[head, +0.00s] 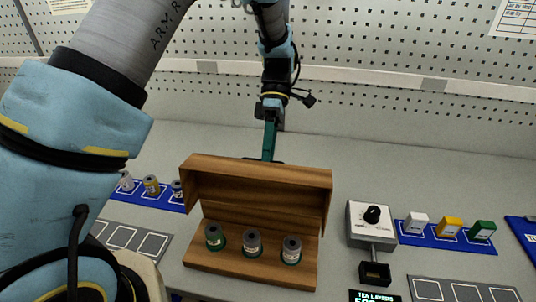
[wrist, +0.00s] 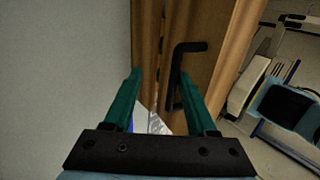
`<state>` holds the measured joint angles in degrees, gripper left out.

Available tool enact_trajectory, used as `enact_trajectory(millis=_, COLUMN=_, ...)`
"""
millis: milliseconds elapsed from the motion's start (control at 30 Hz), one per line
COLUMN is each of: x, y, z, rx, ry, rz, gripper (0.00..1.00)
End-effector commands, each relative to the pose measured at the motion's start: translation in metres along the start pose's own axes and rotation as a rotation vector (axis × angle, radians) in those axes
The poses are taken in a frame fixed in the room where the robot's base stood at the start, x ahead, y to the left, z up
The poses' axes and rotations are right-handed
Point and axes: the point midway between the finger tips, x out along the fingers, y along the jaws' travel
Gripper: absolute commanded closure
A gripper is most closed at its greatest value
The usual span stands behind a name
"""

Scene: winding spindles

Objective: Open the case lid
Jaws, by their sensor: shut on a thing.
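The wooden case (head: 215,281) stands on the bench with its lid (head: 255,186) raised along the back, roughly upright. Three grey spools with green bases stand in a row inside: left (head: 215,236), middle (head: 252,243) and right (head: 291,249). My gripper (head: 267,156) is behind the lid near its top edge, and its tips are hidden there. In the wrist view, the green fingers (wrist: 160,76) are at the wooden lid, with the black lid handle (wrist: 178,80) by the right finger. My gripper is shut on this handle.
Right of the case stand a grey box with a black knob (head: 371,214) and a blue mat (head: 430,238) with white, yellow and green blocks. Left is a blue strip (head: 168,203) with several spools. A pegboard wall (head: 400,50) rises behind the bench.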

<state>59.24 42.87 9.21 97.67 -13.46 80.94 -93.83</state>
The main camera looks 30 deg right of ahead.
Motion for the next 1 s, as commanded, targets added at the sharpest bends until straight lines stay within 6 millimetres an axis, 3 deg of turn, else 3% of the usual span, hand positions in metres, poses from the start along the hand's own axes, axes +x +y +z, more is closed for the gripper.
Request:
enact_trajectory(millis=567, x=-0.009, y=0.0, z=0.0, rx=0.001, ry=-0.001, rz=0.005, gripper=0.55)
enact_trajectory(millis=1000, x=-0.087, y=0.001, z=0.0, rx=0.0, ry=-0.001, rz=0.003, gripper=0.55)
